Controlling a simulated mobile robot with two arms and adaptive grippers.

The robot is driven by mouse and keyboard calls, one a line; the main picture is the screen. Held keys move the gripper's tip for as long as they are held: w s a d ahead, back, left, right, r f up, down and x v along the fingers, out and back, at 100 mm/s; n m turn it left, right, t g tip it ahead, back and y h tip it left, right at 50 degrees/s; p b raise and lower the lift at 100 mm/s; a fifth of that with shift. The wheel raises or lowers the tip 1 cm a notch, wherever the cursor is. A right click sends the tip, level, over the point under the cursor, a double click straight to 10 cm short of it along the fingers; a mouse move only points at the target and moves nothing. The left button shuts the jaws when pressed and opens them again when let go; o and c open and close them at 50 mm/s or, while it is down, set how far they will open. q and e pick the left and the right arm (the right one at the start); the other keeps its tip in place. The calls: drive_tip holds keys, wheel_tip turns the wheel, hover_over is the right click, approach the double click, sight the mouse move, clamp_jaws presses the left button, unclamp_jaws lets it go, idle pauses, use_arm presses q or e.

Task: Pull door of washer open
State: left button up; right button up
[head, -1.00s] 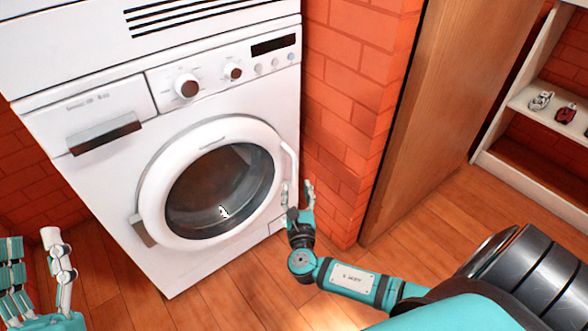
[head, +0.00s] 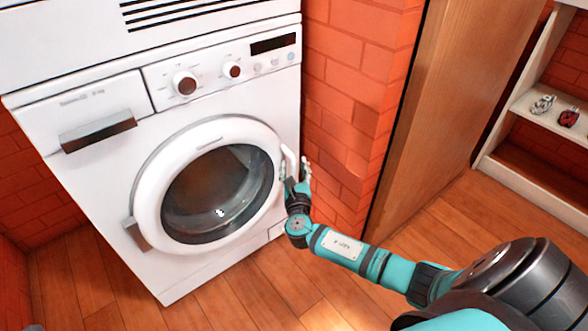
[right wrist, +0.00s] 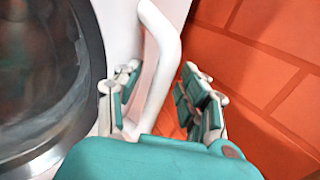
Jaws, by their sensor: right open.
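The white washer (head: 75,187) stands against the brick wall. Its round door (head: 151,193) is closed, with a dark glass window. The door's white handle (head: 288,160) is on the right side of the door; it also shows in the right wrist view (right wrist: 163,75). My right gripper (head: 298,174) is at the lower part of the handle. In the right wrist view my right gripper (right wrist: 160,95) is open, with one finger on each side of the handle. Whether either finger touches it is unclear. My left gripper is out of the head view.
A red brick wall corner (head: 345,120) stands close to the right of the washer and my right gripper. A wooden panel (head: 440,110) and a white shelf (head: 515,170) with small items are farther right. The wooden floor (head: 240,290) in front is clear.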

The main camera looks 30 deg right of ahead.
drive_tip(key=shift+c, duration=0.3)
clamp_jaws()
idle(0.3)
